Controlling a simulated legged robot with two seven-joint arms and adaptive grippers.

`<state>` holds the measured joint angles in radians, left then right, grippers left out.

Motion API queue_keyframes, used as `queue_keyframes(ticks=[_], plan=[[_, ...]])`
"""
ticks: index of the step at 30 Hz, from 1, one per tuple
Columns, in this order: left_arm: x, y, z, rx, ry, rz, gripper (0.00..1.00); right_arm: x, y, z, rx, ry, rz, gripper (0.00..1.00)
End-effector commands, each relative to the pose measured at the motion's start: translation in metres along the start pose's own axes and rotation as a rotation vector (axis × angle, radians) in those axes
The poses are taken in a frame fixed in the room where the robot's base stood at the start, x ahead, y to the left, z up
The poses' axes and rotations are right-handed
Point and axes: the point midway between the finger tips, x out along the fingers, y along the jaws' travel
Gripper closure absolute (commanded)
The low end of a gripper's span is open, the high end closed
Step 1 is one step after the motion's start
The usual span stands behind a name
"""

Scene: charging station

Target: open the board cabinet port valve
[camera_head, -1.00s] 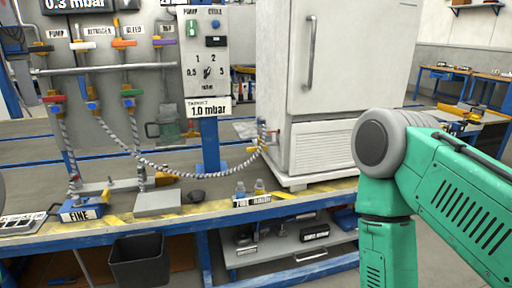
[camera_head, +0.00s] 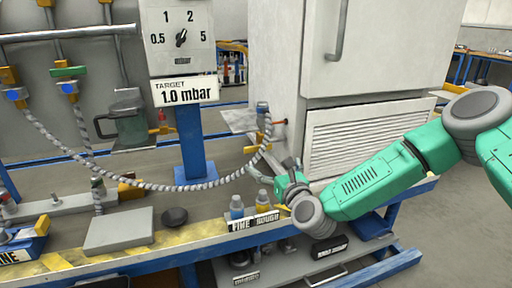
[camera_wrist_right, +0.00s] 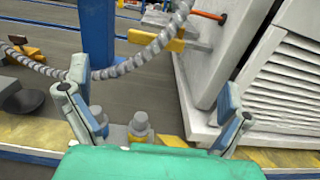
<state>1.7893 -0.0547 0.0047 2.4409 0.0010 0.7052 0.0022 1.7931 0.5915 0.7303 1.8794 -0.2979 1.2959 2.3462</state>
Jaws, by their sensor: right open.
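The white cabinet (camera_head: 375,60) stands on the bench, with a vent grille low on its front. At its left side is the port fitting (camera_head: 263,118), where the braided hose ends. A yellow handle (camera_head: 251,149) sits there; it also shows in the right wrist view (camera_wrist_right: 157,41), beside the hose (camera_wrist_right: 125,66). A thin orange-red piece (camera_wrist_right: 208,15) sticks out nearer the cabinet. My right gripper (camera_head: 282,178) is below the port, in front of the cabinet's lower left corner. In the wrist view its fingers (camera_wrist_right: 153,82) are spread and empty, apart from the handle. My left gripper is out of view.
Two small bottles (camera_head: 250,205) stand on the bench edge behind the "FINE" and "ROUGH" labels, close to my right gripper. The blue post (camera_head: 195,140) carries a dial panel and a "1.0 mbar" sign (camera_head: 185,91). A flat grey plate (camera_head: 118,231) lies at the left.

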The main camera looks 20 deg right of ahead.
Motion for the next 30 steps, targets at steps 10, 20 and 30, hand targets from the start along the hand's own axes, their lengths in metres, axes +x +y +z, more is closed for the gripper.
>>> queue_keyframes(ticks=[10,20,30], plan=[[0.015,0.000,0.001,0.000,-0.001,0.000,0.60,0.062,0.002,-0.003,-0.004,0.000,0.004,0.00],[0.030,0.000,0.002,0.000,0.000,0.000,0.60,0.120,0.002,-0.003,-0.003,0.002,0.003,0.00],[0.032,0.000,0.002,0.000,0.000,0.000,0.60,0.135,0.002,-0.002,-0.002,0.005,0.005,0.00]])
